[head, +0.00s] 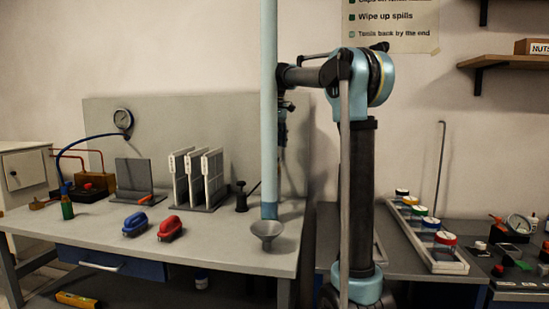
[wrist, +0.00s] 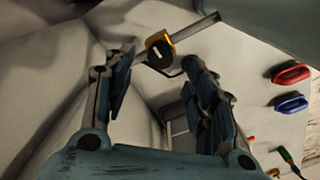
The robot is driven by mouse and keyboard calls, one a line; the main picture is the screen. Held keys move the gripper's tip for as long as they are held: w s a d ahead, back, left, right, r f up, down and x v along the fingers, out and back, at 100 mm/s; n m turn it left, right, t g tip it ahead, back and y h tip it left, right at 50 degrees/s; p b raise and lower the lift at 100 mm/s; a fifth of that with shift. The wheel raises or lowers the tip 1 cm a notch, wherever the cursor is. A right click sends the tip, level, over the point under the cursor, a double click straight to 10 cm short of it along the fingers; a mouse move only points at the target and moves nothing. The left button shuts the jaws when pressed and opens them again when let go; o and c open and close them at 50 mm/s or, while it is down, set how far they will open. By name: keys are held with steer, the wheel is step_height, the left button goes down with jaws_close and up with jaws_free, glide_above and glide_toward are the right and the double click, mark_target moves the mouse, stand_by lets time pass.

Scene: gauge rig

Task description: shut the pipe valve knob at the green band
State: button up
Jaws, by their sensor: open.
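My gripper (wrist: 155,72) is open in the wrist view, its two dark fingers spread wide with nothing between their pads. Beyond the fingertips is a small orange and black block (wrist: 160,48) with a white mark, beside a grey bar; I cannot tell whether it is a valve part. In the head view, a round piece with a green band (head: 420,211) sits in a row of similar coloured pieces on the right. I cannot clearly make out a pipe valve knob there. I cannot make out my gripper in the head view.
A pale tray (head: 450,267) holds the coloured pieces.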

mark_target(275, 157)
steer(key=shift+f, duration=2.75)
steer(key=c, duration=1.1)
